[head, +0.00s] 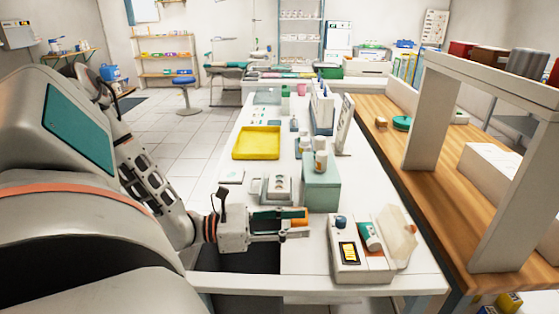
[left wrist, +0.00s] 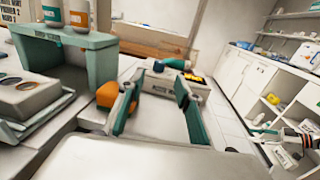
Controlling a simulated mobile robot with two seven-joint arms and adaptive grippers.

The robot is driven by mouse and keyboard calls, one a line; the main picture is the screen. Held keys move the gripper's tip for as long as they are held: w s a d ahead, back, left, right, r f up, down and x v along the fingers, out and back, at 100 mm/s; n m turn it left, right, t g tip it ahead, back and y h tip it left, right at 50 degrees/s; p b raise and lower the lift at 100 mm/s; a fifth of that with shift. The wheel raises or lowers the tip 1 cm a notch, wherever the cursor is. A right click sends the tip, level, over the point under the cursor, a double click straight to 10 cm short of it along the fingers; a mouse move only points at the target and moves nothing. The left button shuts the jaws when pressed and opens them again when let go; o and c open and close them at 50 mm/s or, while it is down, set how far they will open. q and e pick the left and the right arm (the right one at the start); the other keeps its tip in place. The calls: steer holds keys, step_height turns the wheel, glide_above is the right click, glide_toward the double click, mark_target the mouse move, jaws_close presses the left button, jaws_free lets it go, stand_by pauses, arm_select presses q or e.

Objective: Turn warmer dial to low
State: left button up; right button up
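The warmer (head: 346,262) is a white box at the near end of the white counter. It has a dark blue dial (head: 341,222) on top, a lit yellow display and an open translucent lid. A teal-and-white tube with an orange end lies in it. My left gripper (head: 297,228) is open and empty, left of the warmer and apart from the dial. In the left wrist view the warmer (left wrist: 160,82) shows beyond the parted fingers (left wrist: 155,95); the dial's setting is too small to read. What looks like my right gripper (left wrist: 270,136) is small at the right edge there.
An orange block (head: 299,215) sits close beside my left gripper's far finger. A teal box (head: 321,188) with bottles and a grey device (head: 277,186) stand behind it. A yellow tray (head: 257,143) is farther back. A white shelf frame stands on the wooden bench at right.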

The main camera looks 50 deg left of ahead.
arm_select(q)
steer(key=shift+v, duration=1.75)
